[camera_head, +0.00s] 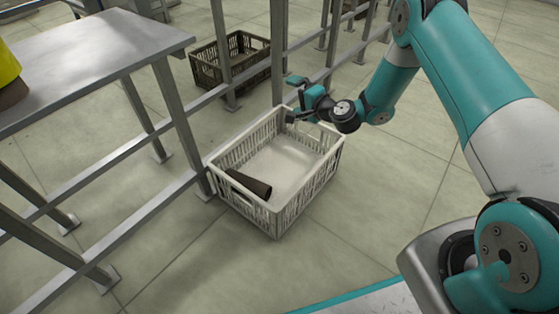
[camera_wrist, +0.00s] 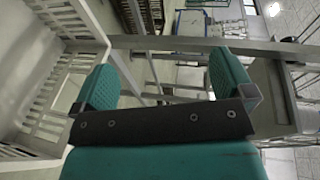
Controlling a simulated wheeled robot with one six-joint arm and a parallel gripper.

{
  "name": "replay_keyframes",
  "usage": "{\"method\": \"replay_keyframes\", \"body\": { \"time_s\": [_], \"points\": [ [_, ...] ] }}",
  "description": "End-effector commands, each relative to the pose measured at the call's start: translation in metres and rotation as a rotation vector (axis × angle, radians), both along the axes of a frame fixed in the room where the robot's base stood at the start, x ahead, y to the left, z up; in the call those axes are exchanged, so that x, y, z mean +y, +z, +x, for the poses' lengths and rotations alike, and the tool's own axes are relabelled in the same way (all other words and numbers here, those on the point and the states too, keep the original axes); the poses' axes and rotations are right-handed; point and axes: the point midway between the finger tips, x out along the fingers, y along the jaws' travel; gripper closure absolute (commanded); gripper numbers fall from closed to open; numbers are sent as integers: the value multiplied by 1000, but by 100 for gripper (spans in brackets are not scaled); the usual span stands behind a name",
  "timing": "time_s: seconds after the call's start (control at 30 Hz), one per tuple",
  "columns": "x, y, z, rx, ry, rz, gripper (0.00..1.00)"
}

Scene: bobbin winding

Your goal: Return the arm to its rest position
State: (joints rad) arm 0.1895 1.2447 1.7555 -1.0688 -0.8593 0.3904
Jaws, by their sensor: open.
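My gripper (camera_head: 291,98) is above the far rim of a white slatted crate (camera_head: 308,185) in the head view. In the wrist view the two teal fingers of my gripper (camera_wrist: 165,85) stand well apart with nothing between them. My teal and grey arm reaches in from the right of the head view. A dark tapered bobbin (camera_head: 248,184) lies on its side in the crate, near its left wall. The crate's slatted wall also shows at the left of the wrist view (camera_wrist: 45,98).
A metal table (camera_head: 90,55) stands at the left, with grey legs and low rails beside the crate. A dark crate (camera_head: 232,60) sits on the floor behind the rails. A yellow item (camera_head: 7,66) is at the left edge. The floor (camera_head: 375,215) right of the white crate is clear.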

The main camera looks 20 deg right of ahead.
Motion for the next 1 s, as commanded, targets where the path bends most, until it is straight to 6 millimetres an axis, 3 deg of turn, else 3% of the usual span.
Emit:
{"method": "replay_keyframes", "body": {
  "time_s": [0.03, 0.2, 0.77, 0.87, 1.0],
  "points": [
    [0, 13, 0, -2, 0, -1, 0],
    [0, 26, 0, 0, 0, -1, 0],
    [4, 33, 0, -1, 17, -10, 0],
    [22, 62, -4, -7, 95, -58, 0],
    [69, 131, -32, -8, 320, -214, 0]
  ]
}}
